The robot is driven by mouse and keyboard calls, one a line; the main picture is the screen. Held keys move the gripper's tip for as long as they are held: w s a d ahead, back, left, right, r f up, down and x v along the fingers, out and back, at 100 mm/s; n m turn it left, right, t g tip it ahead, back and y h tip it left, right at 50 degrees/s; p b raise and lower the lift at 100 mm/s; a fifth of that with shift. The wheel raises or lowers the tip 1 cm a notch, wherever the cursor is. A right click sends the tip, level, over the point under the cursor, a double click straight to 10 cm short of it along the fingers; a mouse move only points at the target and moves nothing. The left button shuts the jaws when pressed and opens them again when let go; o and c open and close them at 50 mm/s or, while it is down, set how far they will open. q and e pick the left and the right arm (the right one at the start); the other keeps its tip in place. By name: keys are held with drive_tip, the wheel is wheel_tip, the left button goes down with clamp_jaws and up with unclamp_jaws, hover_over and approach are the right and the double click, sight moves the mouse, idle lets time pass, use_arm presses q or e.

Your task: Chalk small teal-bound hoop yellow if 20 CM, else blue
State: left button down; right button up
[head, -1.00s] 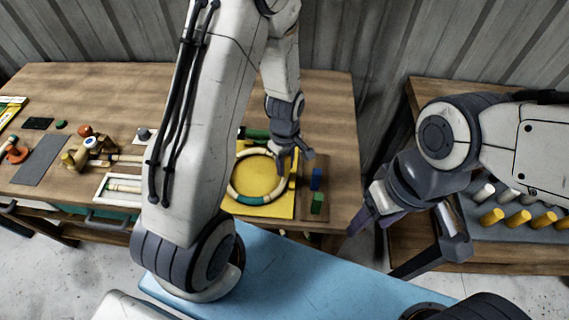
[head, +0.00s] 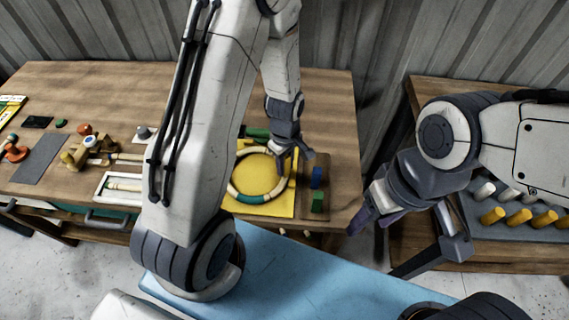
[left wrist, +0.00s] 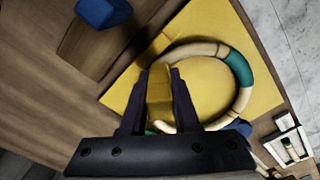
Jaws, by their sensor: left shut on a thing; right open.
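The small hoop (head: 233,188) is pale rattan with teal binding and lies flat on a yellow mat (head: 283,208). In the left wrist view, the hoop (left wrist: 246,98) shows a broad teal band at upper right. My left gripper (head: 289,160) points down at the hoop's upper right side. In the left wrist view, its fingers (left wrist: 160,95) are shut on a yellow block (left wrist: 160,88), which looks like chalk. I cannot tell whether it touches the hoop. A blue block (head: 317,178) and a green block (head: 317,203) stand on a brown tray. My right gripper (head: 372,238) is open and empty.
A white tray (head: 103,196) with a rattan piece, a grey mat (head: 40,158) and several small tools lie at the left of the wooden table. A second table at right holds several yellow and pale pegs (head: 518,217). My left arm hides the table's middle.

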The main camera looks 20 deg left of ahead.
use_arm(q)
drive_tip(key=shift+s, duration=0.1)
idle(0.4)
wheel_tip(320, 180, up, 7)
drive_tip(key=p, duration=0.6)
drive_tip(key=shift+f, duration=0.1)
idle(0.5)
